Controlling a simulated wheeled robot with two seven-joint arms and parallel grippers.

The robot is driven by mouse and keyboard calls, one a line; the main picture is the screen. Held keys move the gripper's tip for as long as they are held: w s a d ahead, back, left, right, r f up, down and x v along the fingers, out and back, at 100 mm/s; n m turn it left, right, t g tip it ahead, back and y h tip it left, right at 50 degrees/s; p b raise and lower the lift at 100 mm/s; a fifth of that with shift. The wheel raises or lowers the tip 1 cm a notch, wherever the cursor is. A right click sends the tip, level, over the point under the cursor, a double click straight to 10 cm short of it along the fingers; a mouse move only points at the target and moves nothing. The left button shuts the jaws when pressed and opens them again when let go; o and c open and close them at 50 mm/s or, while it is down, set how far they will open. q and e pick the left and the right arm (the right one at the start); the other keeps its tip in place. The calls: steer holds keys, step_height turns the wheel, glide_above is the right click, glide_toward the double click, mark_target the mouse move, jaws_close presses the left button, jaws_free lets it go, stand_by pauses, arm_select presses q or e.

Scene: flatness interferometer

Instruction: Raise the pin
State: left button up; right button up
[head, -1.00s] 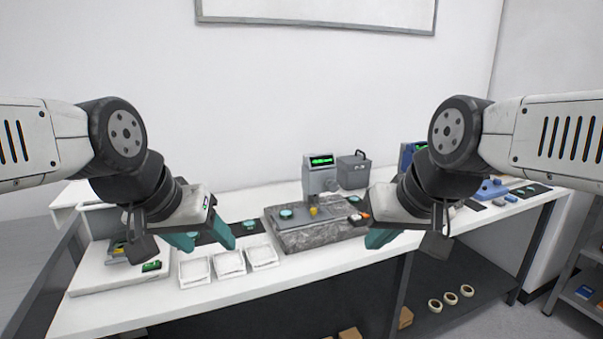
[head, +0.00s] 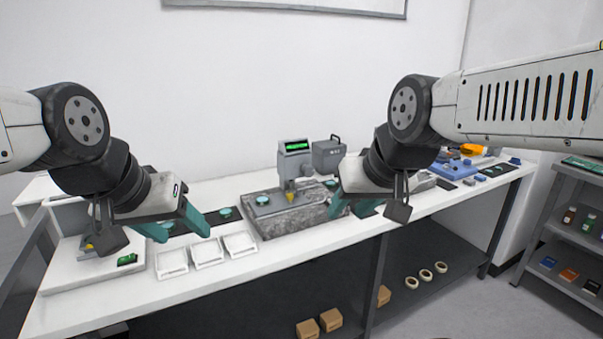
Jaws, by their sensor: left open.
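The flatness interferometer (head: 295,166) stands on the bench, a grey unit with a lit green display. In front of it is a grey granite-like block (head: 302,219) with a round teal disc (head: 262,199) on its plate. My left gripper (head: 178,226) is open and empty, over the bench left of the block. My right gripper (head: 352,208) looks open and empty, at the block's right end and hiding part of it.
Several white trays (head: 207,264) lie along the bench's front left. A white-based device (head: 95,275) with a green display is at the far left. A grey box (head: 328,156) stands beside the interferometer. Blue items (head: 452,169) lie to the right, and a shelf rack (head: 570,190) stands beyond.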

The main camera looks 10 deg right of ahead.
steer(key=shift+o, duration=1.3)
steer(key=w+d+n+t+h, duration=0.1)
steer(key=w+d+t, duration=0.1)
steer(key=w, duration=1.2)
steer(key=shift+w+d+f+t, duration=0.25)
steer(key=shift+t, duration=0.05)
steer(key=n+t+y, duration=0.2)
steer(key=n+t, duration=0.2)
glide_toward(310, 171)
steer(key=w+f+t+y, duration=0.1)
steer(key=w, duration=0.2)
steer(key=w+a+f+t+y, duration=0.1)
steer(key=w, duration=0.2)
steer(key=w+a+f+n+t+y, duration=0.1)
steer(key=w, duration=0.3)
steer(key=shift+a+f+t, duration=0.2)
steer(key=shift+f+t, duration=0.1)
steer(key=shift+f, duration=0.05)
steer(key=shift+c, duration=0.3)
jaws_close()
